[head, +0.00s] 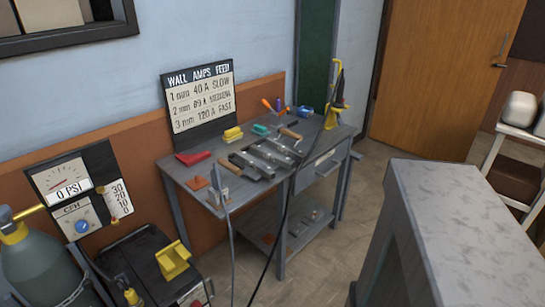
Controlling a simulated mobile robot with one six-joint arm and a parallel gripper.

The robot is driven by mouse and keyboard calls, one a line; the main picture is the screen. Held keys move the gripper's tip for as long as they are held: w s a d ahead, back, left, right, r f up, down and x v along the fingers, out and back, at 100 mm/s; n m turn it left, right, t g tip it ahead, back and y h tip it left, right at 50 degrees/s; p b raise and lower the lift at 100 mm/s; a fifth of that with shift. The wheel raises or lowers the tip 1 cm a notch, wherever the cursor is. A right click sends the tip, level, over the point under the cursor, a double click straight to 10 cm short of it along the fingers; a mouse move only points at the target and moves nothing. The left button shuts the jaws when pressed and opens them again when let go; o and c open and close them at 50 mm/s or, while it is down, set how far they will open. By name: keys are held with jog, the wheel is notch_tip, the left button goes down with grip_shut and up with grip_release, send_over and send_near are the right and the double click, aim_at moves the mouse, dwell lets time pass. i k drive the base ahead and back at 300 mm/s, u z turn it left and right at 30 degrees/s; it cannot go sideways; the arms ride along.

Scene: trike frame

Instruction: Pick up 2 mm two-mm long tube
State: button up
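Several long grey metal pieces (272,153) lie side by side on the grey metal workbench (185,173). They may include the 2 mm long tube, but they are too small for me to tell which one it is, and I can read no markings on them. My gripper and arm are not in view.
A wall, amps and feed chart (200,97) stands behind the bench. A red item (193,158), a yellow block (232,134) and a yellow stand (337,110) sit on the bench. A gas cylinder (35,265) is at left. A grey block (465,215) fills the right foreground.

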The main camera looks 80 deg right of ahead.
aim_at(298, 156)
jog(key=u, duration=0.35)
jog(key=k, duration=1.3)
jog(key=z, duration=0.8)
jog(key=i, duration=0.55)
